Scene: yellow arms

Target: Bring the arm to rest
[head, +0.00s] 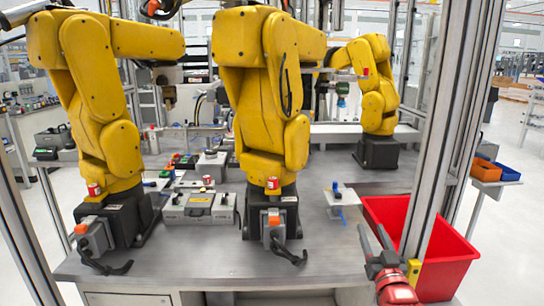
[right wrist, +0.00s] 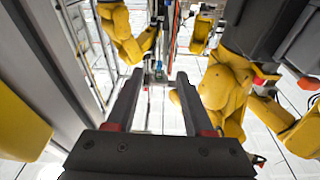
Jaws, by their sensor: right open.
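My right gripper (head: 373,232) is at the lower right of the head view, beside the front right part of the grey workbench (head: 335,262) and in front of the red bin (head: 440,247). Its fingers point up and away in that picture. In the right wrist view the two dark fingers of the gripper (right wrist: 159,76) stand apart with nothing between them. My left gripper does not show in either view.
Yellow robot arms (head: 263,100) stand on the workbench, one at the left (head: 95,100), one at the back right (head: 376,90). Metal frame posts (head: 440,120) rise close to my right gripper. A grey box (head: 200,207) sits between the front arms. Orange and blue bins (head: 486,169) are farther right.

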